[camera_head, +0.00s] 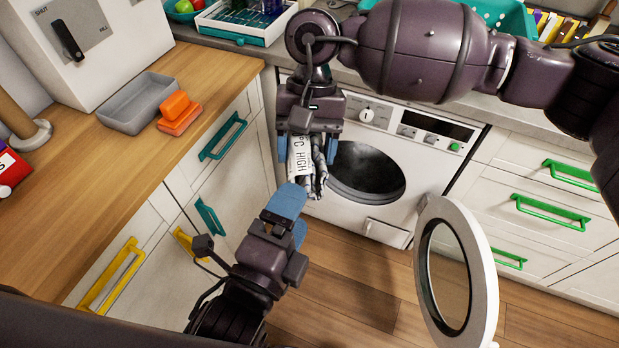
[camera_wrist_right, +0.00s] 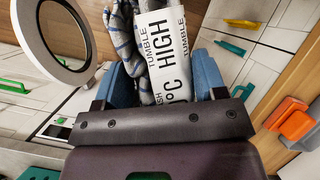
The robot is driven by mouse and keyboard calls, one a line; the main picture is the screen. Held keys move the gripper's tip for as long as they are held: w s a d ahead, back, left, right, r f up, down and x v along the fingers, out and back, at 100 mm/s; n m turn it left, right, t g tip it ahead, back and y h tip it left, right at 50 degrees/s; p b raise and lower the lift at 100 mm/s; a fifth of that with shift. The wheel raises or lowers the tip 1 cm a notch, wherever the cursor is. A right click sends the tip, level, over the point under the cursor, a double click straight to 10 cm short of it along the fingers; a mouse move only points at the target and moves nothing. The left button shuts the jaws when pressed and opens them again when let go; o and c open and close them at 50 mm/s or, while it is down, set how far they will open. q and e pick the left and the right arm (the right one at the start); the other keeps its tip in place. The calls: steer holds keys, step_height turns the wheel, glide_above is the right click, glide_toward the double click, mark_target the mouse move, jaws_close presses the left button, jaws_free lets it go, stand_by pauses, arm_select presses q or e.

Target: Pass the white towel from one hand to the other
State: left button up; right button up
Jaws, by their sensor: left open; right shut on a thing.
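The white towel (camera_head: 301,160) hangs below my right gripper (camera_head: 307,150), with black lettering on its white part. In the right wrist view the towel (camera_wrist_right: 165,50) lies between the blue fingers of the right gripper (camera_wrist_right: 164,80), which is shut on it. A grey, blue-striped cloth part beside the lettering also shows there; I cannot tell whether it belongs to the same towel. My left gripper (camera_head: 300,211) is open just below the towel's hanging end, its blue fingers pointing up and right. Whether they touch the towel is unclear.
The white dryer (camera_head: 385,210) stands behind, its round door (camera_head: 484,262) swung open at right. A wooden counter (camera_head: 90,190) at left holds a grey tray (camera_head: 140,103) and orange sponges (camera_head: 177,115). Drawers with green handles (camera_head: 549,213) are at right.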

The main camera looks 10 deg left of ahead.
mark_target(311, 180)
arm_select(q)
steer(key=shift+x, duration=3.4)
steer(key=c, duration=1)
steer(key=shift+c, duration=0.3)
arm_select(e)
steer(key=o, duration=1)
